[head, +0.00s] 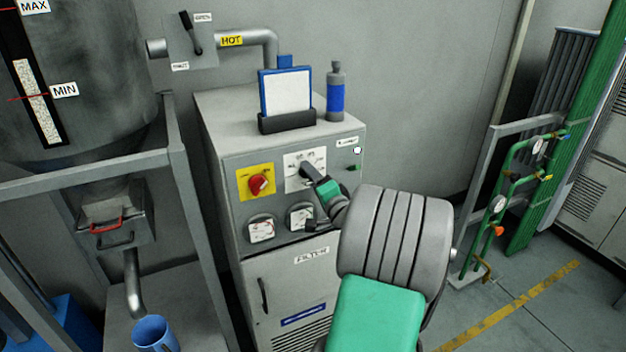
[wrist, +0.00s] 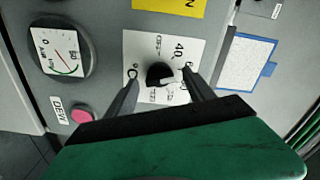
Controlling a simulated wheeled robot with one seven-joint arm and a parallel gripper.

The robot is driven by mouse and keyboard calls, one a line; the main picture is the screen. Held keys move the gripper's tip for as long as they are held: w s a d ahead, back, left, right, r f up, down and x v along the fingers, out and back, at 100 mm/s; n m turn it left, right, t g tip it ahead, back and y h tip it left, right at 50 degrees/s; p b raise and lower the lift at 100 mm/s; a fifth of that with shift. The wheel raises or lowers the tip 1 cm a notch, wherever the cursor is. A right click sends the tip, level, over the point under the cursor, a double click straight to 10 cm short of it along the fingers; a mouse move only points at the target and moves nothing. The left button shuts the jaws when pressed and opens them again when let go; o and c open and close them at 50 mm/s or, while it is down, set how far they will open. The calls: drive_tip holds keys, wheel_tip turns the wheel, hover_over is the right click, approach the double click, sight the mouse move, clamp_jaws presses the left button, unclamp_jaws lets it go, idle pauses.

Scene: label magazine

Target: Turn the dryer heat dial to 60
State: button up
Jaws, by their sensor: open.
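The heat dial is a black knob (wrist: 160,73) on a white plate (wrist: 135,45) marked with °C and 40. A 6 shows beside the right finger, which hides the rest of that mark. In the head view the plate (head: 292,160) is on the upper front of the grey dryer cabinet (head: 225,165), and my gripper covers the knob. My gripper (wrist: 162,76) is open, with one finger on each side of the knob; I cannot tell whether they touch it. The dial's exact setting is unclear.
Left of the plate is a red knob (head: 258,184) on a yellow plate. Two gauges (head: 262,231) are below. A framed white sheet (head: 287,92) and a blue-banded bottle (head: 336,95) stand on the cabinet. The wrist view shows a pink button (wrist: 82,116) near the left finger.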

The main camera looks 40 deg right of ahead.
drive_tip(key=b+v, duration=0.2)
drive_tip(key=v, duration=0.5)
drive_tip(key=shift+s+a, duration=0.2)
drive_tip(key=shift+s, duration=0.2)
